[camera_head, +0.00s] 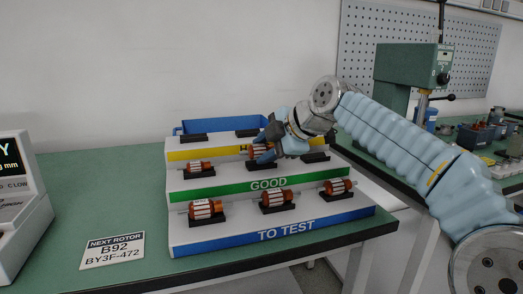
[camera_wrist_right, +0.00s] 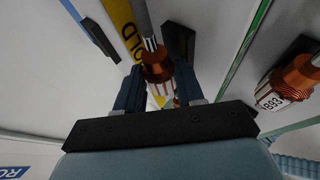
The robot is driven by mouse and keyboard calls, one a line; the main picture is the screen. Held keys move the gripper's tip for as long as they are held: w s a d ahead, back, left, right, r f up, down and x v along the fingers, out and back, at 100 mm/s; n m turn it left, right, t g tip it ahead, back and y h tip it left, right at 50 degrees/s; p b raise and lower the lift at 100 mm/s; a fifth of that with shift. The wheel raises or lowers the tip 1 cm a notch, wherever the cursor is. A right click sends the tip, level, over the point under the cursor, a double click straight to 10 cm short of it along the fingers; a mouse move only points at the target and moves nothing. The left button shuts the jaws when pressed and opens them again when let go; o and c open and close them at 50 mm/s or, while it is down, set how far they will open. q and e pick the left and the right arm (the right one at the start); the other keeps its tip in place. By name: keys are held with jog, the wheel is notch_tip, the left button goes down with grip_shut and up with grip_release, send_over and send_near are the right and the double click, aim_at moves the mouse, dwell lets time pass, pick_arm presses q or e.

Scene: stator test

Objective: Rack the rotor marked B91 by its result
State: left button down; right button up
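A rotor with a copper winding and pale body (camera_wrist_right: 158,66) is between the fingers of my right gripper (camera_wrist_right: 160,92) in the right wrist view. The fingers appear shut on its sides; its marking is not readable. In the head view, the right gripper (camera_head: 266,150) holds this rotor in front of the yellow strip, at the middle of the stepped rack (camera_head: 180,233). I cannot tell whether it touches a cradle. Another rotor (camera_head: 198,167) lies at the left of the GOOD tier. Several rotors, including this one (camera_head: 206,209), lie on the TO TEST tier. My left gripper is out of view.
A sign (camera_head: 112,250) reads NEXT ROTOR B92, BY3F-472. A tester with a display (camera_head: 12,165) stands at the left. A blue bin (camera_head: 225,125) is behind the rack. A green press (camera_head: 410,65) stands at the back right.

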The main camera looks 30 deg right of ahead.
jog(key=shift+o, duration=0.5)
jog(key=v, duration=1.3)
jog(key=shift+s+p, duration=0.45)
jog(key=shift+s, duration=0.05)
